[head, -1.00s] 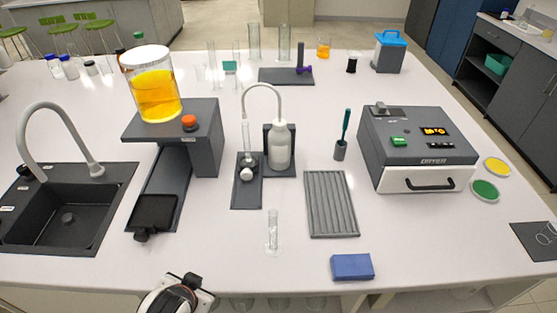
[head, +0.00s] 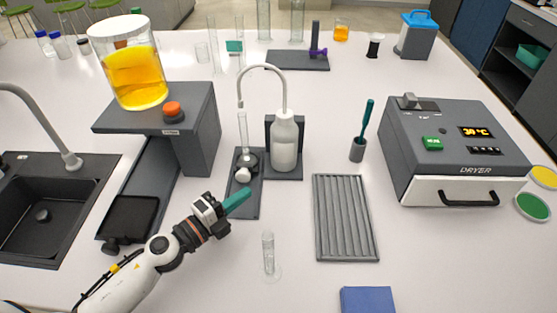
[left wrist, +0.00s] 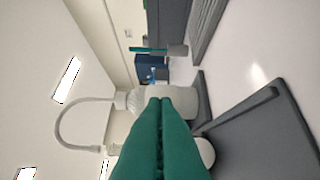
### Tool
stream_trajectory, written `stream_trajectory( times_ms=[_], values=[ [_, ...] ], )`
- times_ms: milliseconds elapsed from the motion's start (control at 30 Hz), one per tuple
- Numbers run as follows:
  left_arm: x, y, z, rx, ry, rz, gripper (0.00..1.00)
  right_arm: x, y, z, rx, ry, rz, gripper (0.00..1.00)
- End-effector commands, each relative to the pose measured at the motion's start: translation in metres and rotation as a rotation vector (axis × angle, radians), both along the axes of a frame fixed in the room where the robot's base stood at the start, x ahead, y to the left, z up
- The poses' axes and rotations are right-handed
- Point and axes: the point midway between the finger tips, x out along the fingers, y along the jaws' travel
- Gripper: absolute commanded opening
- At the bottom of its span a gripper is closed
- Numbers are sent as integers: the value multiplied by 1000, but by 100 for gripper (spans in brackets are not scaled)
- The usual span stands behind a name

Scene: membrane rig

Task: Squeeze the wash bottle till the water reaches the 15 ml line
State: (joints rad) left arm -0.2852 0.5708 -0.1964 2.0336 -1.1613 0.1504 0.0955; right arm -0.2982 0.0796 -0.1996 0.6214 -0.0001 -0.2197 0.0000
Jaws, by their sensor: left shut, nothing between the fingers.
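The white wash bottle (head: 285,142) stands upright in a dark holder (head: 299,170), its curved spout arching left over a slim clear tube (head: 242,128) on a dark stand (head: 245,202). The bottle also shows sideways in the left wrist view (left wrist: 178,97), just beyond my fingers. My left gripper (head: 236,202), with teal fingers, is in front of the stand, shut and empty, apart from the bottle. In the left wrist view its fingers (left wrist: 160,125) are together and cover part of the bottle. The water level and the 15 ml line are too small to read. My right gripper is not in view.
A clear cylinder (head: 268,253) stands in front of the stand. A grey ribbed tray (head: 346,218) and a blue block (head: 367,300) lie to the right, with the dryer (head: 452,150) beyond. A grey stand (head: 203,130) bears a jar of orange liquid (head: 135,75) at left.

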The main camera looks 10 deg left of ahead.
Motion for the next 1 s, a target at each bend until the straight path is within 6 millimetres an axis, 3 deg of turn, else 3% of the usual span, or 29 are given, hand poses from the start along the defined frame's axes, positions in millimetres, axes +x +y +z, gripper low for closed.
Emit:
stream_trajectory(
  times_ms=[567, 767, 1000],
  values=[
    [4, -7, -3, 34, -5, -36, 0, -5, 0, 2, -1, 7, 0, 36],
    [30, -24, 0, 32, -8, -36, 0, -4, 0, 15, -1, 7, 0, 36],
    [74, -53, -1, 30, -8, -35, 0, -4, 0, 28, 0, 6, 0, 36]
  ],
)
